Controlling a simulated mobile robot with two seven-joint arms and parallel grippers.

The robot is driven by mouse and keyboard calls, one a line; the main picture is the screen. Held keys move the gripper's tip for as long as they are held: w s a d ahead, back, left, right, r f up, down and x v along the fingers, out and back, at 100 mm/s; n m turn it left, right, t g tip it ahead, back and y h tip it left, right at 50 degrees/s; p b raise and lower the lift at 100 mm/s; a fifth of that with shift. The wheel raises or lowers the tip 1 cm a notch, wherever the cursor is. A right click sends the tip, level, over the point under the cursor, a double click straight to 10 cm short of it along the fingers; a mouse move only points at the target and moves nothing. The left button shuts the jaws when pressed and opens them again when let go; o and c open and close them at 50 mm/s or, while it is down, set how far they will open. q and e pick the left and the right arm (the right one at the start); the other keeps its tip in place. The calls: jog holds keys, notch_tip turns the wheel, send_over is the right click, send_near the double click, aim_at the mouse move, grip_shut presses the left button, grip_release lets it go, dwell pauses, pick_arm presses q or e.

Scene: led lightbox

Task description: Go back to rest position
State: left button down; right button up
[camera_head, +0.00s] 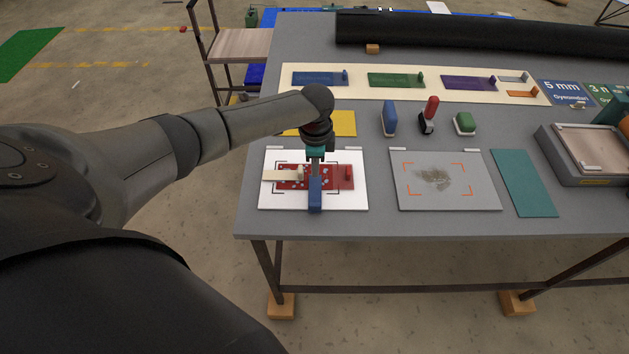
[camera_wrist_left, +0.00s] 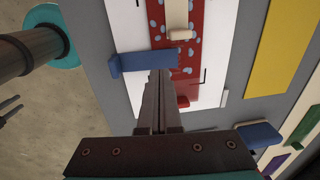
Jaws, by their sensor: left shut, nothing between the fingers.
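My left gripper (camera_head: 315,174) is over the near left part of the table, shut and empty, pointing down. It also shows in the left wrist view (camera_wrist_left: 160,75). Its fingertips are close to a blue bar (camera_head: 315,197), which also shows in the wrist view (camera_wrist_left: 130,63); I cannot tell whether they touch. The bar lies across the near edge of a white board (camera_head: 350,203). A red speckled plate (camera_head: 322,180) lies on that board, with a cream strip (camera_head: 277,175) across its left part. My right gripper does not show clearly in either view.
A grey board with a dark patch (camera_head: 450,198) and a teal sheet (camera_head: 523,185) lie to the right. Blue, red and green handled tools (camera_head: 430,115) stand behind. A grey box (camera_head: 585,160) is at the far right. Bare table (camera_head: 380,225) runs along the near edge.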

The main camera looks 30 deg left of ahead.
pick_arm(q)
jog(key=shift+s+r+p, duration=0.1)
jog(key=shift+r+p, duration=0.65)
jog(key=shift+r, duration=0.1)
jog(key=shift+f, duration=0.1)
